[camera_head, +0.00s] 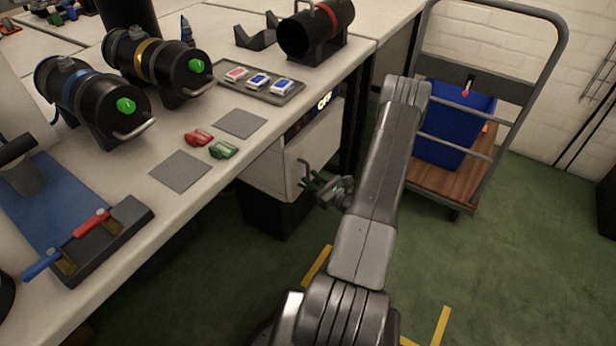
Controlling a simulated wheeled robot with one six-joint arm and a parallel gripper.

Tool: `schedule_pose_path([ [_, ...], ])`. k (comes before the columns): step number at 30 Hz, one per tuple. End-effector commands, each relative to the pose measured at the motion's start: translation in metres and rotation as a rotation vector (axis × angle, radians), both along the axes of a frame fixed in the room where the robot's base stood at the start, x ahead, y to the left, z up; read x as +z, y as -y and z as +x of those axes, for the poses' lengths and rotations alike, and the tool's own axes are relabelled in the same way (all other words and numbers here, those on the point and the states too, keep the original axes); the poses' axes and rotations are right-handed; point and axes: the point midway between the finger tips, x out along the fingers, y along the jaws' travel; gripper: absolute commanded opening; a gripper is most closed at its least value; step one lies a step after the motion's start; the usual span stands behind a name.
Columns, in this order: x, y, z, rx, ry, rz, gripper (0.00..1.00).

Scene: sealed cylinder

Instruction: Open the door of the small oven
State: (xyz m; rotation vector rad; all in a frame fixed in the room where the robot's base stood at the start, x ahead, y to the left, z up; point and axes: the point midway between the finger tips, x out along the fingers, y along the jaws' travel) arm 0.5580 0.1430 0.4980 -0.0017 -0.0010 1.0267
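My gripper (312,184) is at the front of this unit, close to the bar. Whether it touches the bar is too small to tell. My wrist and the dark background make its fingers hard to read, so its opening is unclear.
On the table (165,215) are black cylinders with green knobs (126,105), an open black cylinder (312,28), a tray of small cases (259,82) and red and blue levers (90,222). A trolley (425,180) with a blue bin (452,130) stands right of my arm.

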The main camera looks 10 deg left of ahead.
Motion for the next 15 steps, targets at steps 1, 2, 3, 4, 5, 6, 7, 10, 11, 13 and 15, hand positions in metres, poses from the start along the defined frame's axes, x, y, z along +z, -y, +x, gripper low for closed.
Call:
schedule_pose_path([
  [1, -0.001, -0.007, 0.004, 0.002, 0.001, -0.001, 0.29],
  [2, -0.001, -0.010, 0.006, 0.002, 0.001, -0.001, 0.29],
  [3, 0.000, -0.013, 0.008, 0.002, 0.001, -0.001, 0.29],
  [4, 0.000, -0.015, 0.009, 0.001, 0.001, -0.001, 0.29],
  [5, 0.000, -0.017, 0.011, 0.001, 0.001, -0.001, 0.29],
  [6, 0.000, -0.019, 0.012, 0.000, 0.001, -0.001, 0.29],
  [7, 0.000, -0.019, 0.012, 0.000, 0.001, -0.001, 0.29],
  [10, 0.000, -0.021, 0.013, 0.000, 0.001, -0.001, 0.29],
  [11, 0.000, -0.021, 0.013, 0.000, 0.000, 0.000, 0.29],
  [13, 0.000, -0.021, 0.013, -0.001, 0.000, 0.000, 0.29],
  [15, 0.000, -0.021, 0.013, -0.001, 0.000, 0.000, 0.29],
])
